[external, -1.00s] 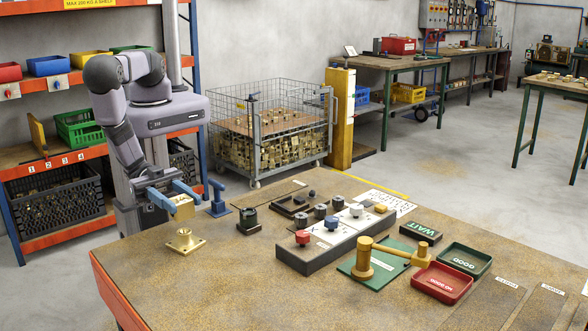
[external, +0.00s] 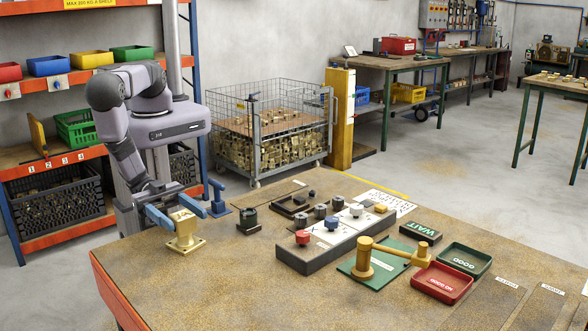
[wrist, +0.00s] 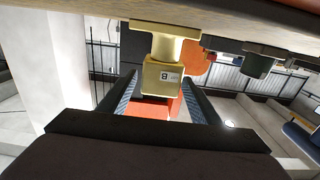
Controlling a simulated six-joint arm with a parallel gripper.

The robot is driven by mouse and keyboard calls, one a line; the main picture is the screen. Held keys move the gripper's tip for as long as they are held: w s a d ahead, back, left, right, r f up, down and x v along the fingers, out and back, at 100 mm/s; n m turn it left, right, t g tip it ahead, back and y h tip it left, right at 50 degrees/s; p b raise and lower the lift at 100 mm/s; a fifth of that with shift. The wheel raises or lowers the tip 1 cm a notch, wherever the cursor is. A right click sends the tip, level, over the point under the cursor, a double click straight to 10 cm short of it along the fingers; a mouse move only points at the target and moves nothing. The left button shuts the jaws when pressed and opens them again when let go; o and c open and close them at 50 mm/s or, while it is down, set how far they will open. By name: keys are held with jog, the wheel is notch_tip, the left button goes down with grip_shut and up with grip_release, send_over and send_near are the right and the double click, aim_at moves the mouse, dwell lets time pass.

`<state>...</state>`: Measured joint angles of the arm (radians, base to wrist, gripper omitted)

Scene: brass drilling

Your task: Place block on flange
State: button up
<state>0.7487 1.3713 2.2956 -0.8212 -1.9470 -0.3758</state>
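The brass block (external: 183,221) stands upright on the brass flange (external: 184,243) near the table's left front. In the wrist view my gripper (wrist: 160,82) looks open, with narrow gaps between the fingers and the block's sides. Part of the block is hidden by a finger in the external view.
A blue post-like fixture (external: 218,199) and a dark round stand (external: 248,221) are right of the flange. A control panel (external: 330,237), a brass hammer-like piece (external: 366,258), a red tray (external: 442,282) and a green tray (external: 466,260) lie farther right. The front tabletop is clear.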

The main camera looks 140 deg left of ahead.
jog(key=shift+r, duration=0.1)
jog(key=shift+r, duration=0.15)
jog(key=shift+s, duration=0.6)
jog(key=s, duration=0.8)
jog(key=shift+d, duration=0.1)
jog(key=shift+s, duration=1.4)
